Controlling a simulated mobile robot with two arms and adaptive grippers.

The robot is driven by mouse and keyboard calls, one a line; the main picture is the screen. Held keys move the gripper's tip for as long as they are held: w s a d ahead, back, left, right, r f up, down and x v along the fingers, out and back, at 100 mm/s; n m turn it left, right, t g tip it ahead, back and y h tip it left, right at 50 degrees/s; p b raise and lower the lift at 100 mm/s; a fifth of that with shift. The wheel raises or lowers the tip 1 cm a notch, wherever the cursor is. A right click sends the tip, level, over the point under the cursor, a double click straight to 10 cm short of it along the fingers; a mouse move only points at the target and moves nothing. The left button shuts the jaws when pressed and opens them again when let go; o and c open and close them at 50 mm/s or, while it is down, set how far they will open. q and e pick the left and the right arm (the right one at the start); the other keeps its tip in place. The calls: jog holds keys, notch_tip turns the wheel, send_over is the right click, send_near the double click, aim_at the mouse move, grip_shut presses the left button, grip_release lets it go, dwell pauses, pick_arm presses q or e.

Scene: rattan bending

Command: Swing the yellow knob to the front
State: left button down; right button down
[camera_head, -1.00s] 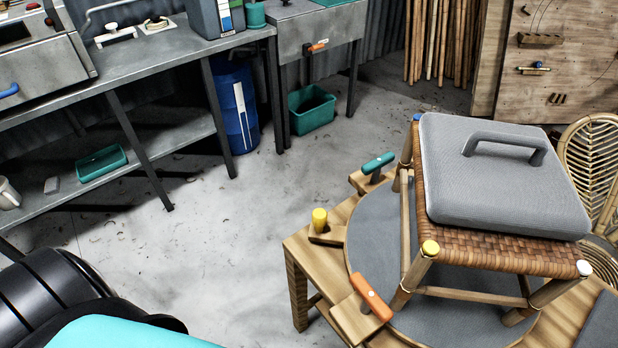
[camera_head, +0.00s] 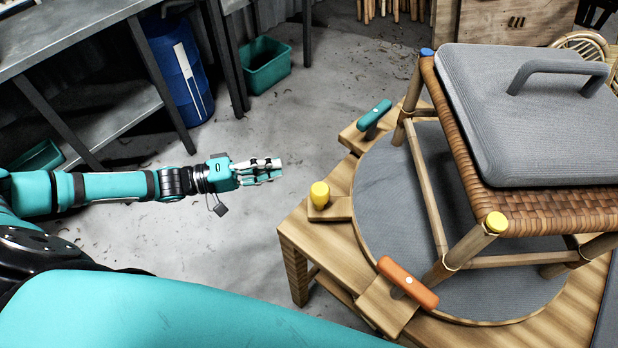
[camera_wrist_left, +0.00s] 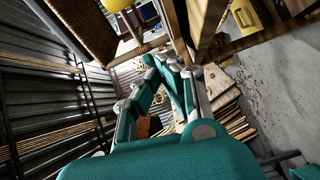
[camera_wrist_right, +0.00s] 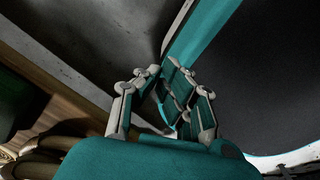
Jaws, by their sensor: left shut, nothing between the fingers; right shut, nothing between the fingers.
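The yellow knob (camera_head: 319,194) stands upright on a small wooden block at the left edge of the wooden table (camera_head: 318,238), beside the round grey turntable (camera_head: 372,185). My left gripper (camera_head: 280,168) is shut and empty, left of the knob and apart from it, with its fingers pointing right. It also shows in the left wrist view (camera_wrist_left: 165,75), where a yellow shape lies at the top edge; I cannot tell which thing that is. My right gripper (camera_wrist_right: 172,95) is shut and empty in the right wrist view and is not in the head view.
A teal handle (camera_head: 374,117) and an orange handle (camera_head: 407,282) sit on blocks around the turntable. A stool (camera_head: 560,205) with a woven seat and yellow cap (camera_head: 496,222) stands on it, bearing a grey pad (camera_head: 540,130). Open floor lies left of the table.

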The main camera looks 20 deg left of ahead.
pick_arm(q)
jog(key=shift+n+h, duration=0.3)
jog(key=shift+n, duration=0.2)
jog(key=d, duration=0.3)
jog(key=d+r+p, duration=0.1)
jog(key=d, duration=0.2)
jog(key=w+d+p, duration=0.1)
jog(key=d, duration=0.2)
jog(key=shift+r, duration=0.25)
jog(key=shift+s, duration=0.5)
jog(key=shift+s+d+p, duration=0.1)
jog(key=shift+p, duration=0.2)
